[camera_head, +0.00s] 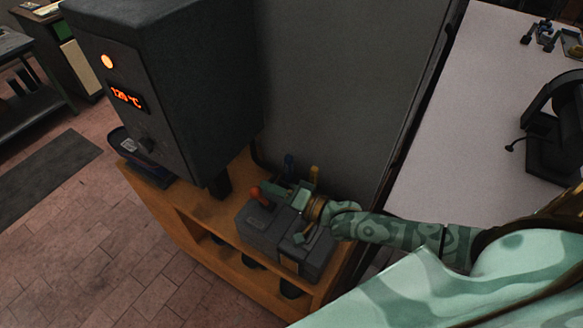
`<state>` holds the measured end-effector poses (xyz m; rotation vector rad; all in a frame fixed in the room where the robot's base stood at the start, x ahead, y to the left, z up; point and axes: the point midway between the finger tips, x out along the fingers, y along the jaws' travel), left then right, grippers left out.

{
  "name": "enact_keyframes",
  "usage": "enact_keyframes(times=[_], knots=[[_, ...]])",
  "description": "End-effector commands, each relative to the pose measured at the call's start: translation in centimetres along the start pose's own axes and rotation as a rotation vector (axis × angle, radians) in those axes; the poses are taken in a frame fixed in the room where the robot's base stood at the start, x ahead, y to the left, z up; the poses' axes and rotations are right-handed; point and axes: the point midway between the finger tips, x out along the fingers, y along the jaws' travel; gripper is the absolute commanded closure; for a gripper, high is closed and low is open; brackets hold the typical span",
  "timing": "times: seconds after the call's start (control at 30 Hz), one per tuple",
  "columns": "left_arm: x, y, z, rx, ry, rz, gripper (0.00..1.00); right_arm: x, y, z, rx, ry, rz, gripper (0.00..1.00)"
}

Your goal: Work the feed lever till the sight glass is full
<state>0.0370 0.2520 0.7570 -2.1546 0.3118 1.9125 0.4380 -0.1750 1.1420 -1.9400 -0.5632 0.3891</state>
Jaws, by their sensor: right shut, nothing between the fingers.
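A grey machine box (272,225) with dark top parts sits on the wooden cabinet. A lever end with a red-orange knob (254,192) shows at its left side, just beside my fingertips. My right gripper (270,191), green on the patterned arm from the right, is shut and empty over the box. I cannot tell whether it touches the knob. A blue knob (289,159) and a yellow one (313,171) stand behind the gripper. Which of these is the feed lever is not clear. I cannot make out a sight glass. My left gripper is not in view.
A tall dark unit (170,90) with a lit 120 °C display (128,98) stands left of the box on the wooden cabinet (195,225). A grey panel (330,80) rises behind. A pale table (450,120) fills the right. Open floor lies left.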

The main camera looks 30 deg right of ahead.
Motion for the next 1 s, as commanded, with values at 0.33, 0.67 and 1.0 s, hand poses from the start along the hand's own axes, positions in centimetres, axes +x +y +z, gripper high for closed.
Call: enact_keyframes(times=[0.33,0.67,1.0], knots=[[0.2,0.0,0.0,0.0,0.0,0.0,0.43,-2.8,0.2,0.4,0.004,-0.007,0.004,1.0],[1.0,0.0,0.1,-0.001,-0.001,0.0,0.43,-10.8,0.3,0.2,0.003,-0.005,0.005,1.0],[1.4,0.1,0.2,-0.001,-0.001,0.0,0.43,-15.9,0.2,0.0,0.001,-0.001,0.001,1.0]])
